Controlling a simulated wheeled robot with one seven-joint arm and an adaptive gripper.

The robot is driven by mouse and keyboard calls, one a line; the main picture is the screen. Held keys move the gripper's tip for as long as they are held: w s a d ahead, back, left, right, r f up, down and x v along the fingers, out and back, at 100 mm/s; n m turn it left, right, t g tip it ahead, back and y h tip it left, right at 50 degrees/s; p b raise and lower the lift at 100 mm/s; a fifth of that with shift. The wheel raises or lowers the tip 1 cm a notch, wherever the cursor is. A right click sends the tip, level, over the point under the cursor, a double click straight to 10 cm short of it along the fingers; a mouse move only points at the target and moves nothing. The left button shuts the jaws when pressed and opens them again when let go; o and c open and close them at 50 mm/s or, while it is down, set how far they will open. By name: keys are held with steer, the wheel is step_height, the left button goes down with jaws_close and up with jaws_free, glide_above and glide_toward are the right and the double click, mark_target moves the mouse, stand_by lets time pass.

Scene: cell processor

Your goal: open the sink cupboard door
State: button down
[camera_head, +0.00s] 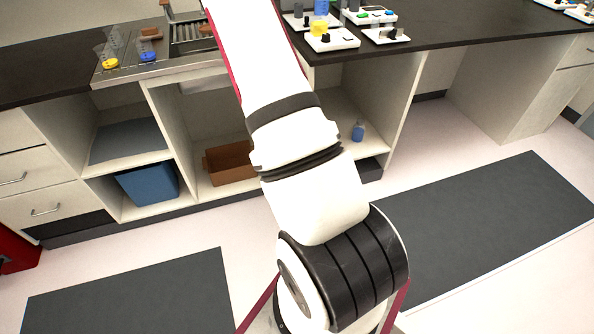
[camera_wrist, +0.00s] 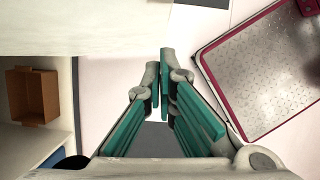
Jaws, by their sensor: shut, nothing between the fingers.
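The sink cupboard (camera_head: 198,110) is the pale compartment under the sink (camera_head: 190,45) in the head view. Its front stands open to view, with a brown bin (camera_head: 230,164) inside. The bin also shows at the left of the wrist view (camera_wrist: 35,95). A broad pale panel (camera_wrist: 80,28) fills the upper left of the wrist view; it may be the door, but I cannot tell for sure. No door or handle shows clearly in the head view, where my arm covers part of the cupboard. My gripper (camera_wrist: 166,62) is shut and empty, apart from the bin, with floor beyond its tips.
A blue bin (camera_head: 147,183) sits in the left compartment, and a small blue bottle (camera_head: 358,131) stands in the right one. The dark counter (camera_head: 455,22) carries lab devices.

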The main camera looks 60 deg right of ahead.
stand_by(0.3)
steer(key=w+a+r+p, duration=0.2)
steer(key=w+a+r, duration=0.1)
steer(key=a+r, duration=0.4)
step_height(320, 180, up, 2)
steer(key=shift+w+r, duration=0.15)
steer(key=shift+w, duration=0.05)
steer(key=shift+r, duration=0.1)
steer(key=a+r+m+t+p, duration=0.1)
steer(key=a+r+m+t, duration=0.15)
steer(key=a+r, duration=0.55)
steer(key=a+r+m+t+p, duration=0.1)
steer(key=a+r+m, duration=0.25)
steer(key=r, duration=0.95)
steer(key=s+a+r+m+t+y+p, duration=0.1)
steer(key=s+a+r+m+t+y, duration=0.2)
steer(key=s+a+r, duration=0.7)
steer(key=s+a+m, duration=0.1)
steer(key=a+m, duration=0.1)
steer(key=a, duration=0.2)
steer(key=shift+s+y, duration=0.25)
steer(key=shift+y, duration=0.05)
steer(key=shift+r, duration=0.1)
